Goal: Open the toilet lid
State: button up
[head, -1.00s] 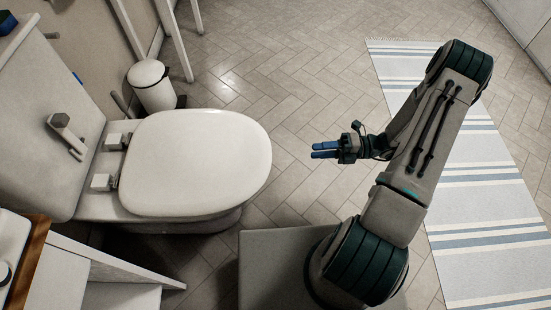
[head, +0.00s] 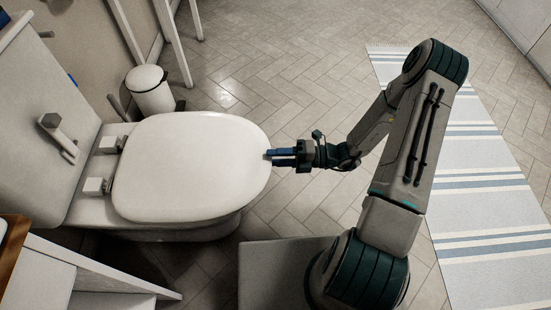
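The toilet (head: 165,230) stands at the left with its white lid (head: 190,165) down over the bowl. Two square hinge blocks (head: 97,186) sit at the lid's left end, near the tank. My gripper (head: 268,155) is at the lid's rounded front edge, pointing left at it. The blue fingertips are at or very near the rim; I cannot tell whether they touch it or how their height compares. The fingers look close together with a thin gap, and their opening is hard to judge from above. Nothing is seen held.
A white pedal bin (head: 149,90) stands behind the toilet near the wall. A white shelf unit (head: 95,275) is at the lower left. A striped rug (head: 480,190) lies on the right. The tiled floor (head: 280,70) beyond the toilet is clear.

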jog(key=shift+a, duration=0.25)
grip_shut()
